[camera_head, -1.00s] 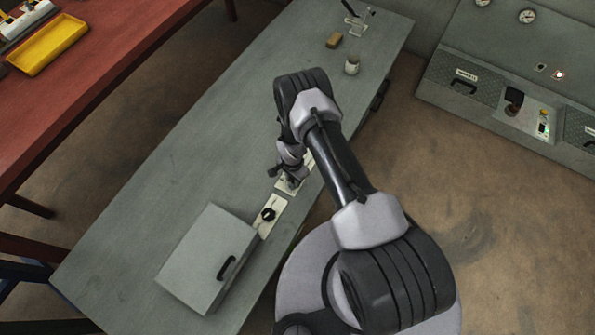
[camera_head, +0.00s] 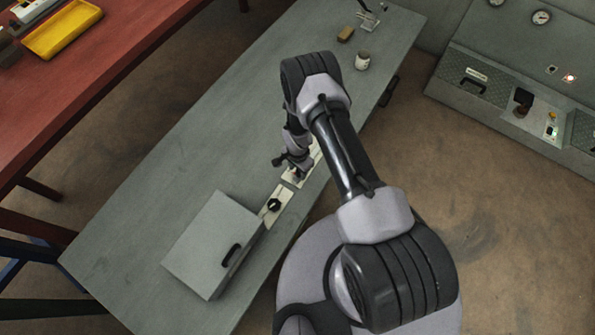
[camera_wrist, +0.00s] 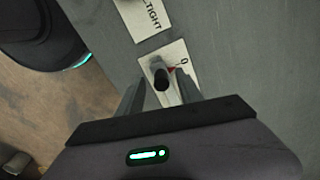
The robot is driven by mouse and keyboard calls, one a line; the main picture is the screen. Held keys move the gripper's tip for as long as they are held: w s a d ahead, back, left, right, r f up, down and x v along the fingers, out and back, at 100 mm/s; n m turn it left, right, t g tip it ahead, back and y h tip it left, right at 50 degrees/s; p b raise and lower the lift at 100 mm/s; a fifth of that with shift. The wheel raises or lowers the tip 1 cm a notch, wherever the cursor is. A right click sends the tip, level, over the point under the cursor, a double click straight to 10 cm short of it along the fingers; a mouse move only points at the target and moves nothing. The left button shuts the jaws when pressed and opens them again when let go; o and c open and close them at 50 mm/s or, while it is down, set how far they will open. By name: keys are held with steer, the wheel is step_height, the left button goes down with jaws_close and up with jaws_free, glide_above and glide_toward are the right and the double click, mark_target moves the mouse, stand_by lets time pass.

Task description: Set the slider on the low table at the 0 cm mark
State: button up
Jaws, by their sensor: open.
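The slider's dark upright knob (camera_wrist: 160,75) stands on a pale scale plate (camera_wrist: 179,52) in the wrist view. The rest of the scale is hidden under my gripper. In the head view my gripper (camera_head: 293,168) is low over the pale strip on the grey low table (camera_head: 180,185), and the slider is mostly hidden.
A plate with a black rotary knob (camera_head: 274,204) lies just nearer than my gripper. A grey box with a black handle (camera_head: 212,245) stands beside it. A jar (camera_head: 362,61) and a tan block (camera_head: 345,34) stand at the table's far end. The table's left side is clear.

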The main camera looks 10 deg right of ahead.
step_height(320, 180, up, 14)
steer(key=p, duration=0.4)
steer(key=shift+r, duration=0.25)
step_height(320, 180, up, 30)
steer(key=n+t+b, duration=0.1)
steer(key=n+t, duration=0.1)
steer(key=t, duration=0.1)
glide_above(298, 171)
steer(key=w, duration=0.2)
steer(key=s+r+n+t+y+b, duration=0.1)
steer(key=s+r+n, duration=0.1)
steer(key=s+r, duration=0.8)
steer(key=s+r+n+t+y, duration=0.1)
steer(key=s+r+n, duration=0.1)
steer(key=s+r, duration=0.5)
steer(key=s, duration=0.4)
steer(key=shift+a+r+n+t+b, duration=0.25)
steer(key=shift+a+n+t+b, duration=0.05)
steer(key=shift+a+n+t, duration=0.1)
